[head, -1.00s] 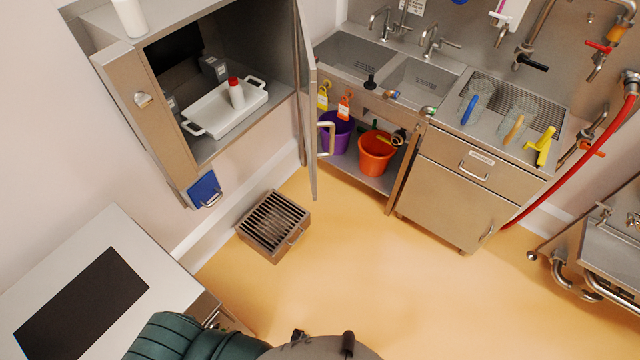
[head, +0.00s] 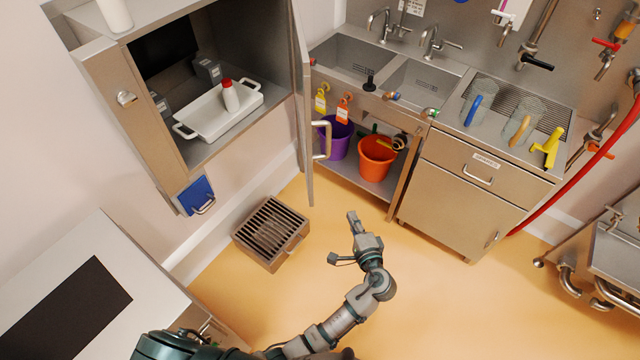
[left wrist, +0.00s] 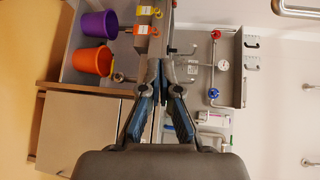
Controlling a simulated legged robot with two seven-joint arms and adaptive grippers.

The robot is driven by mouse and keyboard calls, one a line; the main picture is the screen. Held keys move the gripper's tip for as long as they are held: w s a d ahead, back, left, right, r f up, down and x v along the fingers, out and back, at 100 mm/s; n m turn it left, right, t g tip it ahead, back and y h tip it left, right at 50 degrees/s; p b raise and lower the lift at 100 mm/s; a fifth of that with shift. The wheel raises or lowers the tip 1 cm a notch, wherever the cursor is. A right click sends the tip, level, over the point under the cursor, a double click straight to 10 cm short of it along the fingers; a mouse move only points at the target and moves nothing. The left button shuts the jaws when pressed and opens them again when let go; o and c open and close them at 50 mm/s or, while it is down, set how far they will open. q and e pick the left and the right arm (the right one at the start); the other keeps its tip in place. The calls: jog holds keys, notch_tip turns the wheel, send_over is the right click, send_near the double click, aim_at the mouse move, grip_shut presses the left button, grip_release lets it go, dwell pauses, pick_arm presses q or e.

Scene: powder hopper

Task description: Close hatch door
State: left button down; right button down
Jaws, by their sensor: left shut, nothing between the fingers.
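The hatch door (head: 304,95) stands open, swung outward on the right side of the wall hatch (head: 130,110). We see it nearly edge-on, with a bar handle (head: 323,140) on its outer side. In the hatch lies a white tray (head: 222,112) holding a white bottle with a red cap (head: 230,95). My left gripper (head: 352,216) is shut and empty, over the floor below and right of the door, apart from it. In the left wrist view its fingers (left wrist: 161,66) meet at the tips. A metal handle (left wrist: 296,8) shows at that view's top right. My right gripper is out of view.
A steel sink counter (head: 420,90) stands right of the door, with a purple bucket (head: 335,138) and an orange bucket (head: 377,157) on its lower shelf. A grated floor box (head: 270,233) sits below the hatch. The floor (head: 440,290) in front is clear.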

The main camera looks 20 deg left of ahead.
pick_arm(q)
notch_tip(320, 180, up, 9)
jog(key=s+n+y, duration=0.2)
jog(key=y, duration=0.1)
jog(key=w+a+p, duration=0.2)
jog(key=w+a, duration=0.3)
jog(key=a, duration=0.5)
jog(key=shift+w+a, duration=0.2)
jog(key=shift+w, duration=0.2)
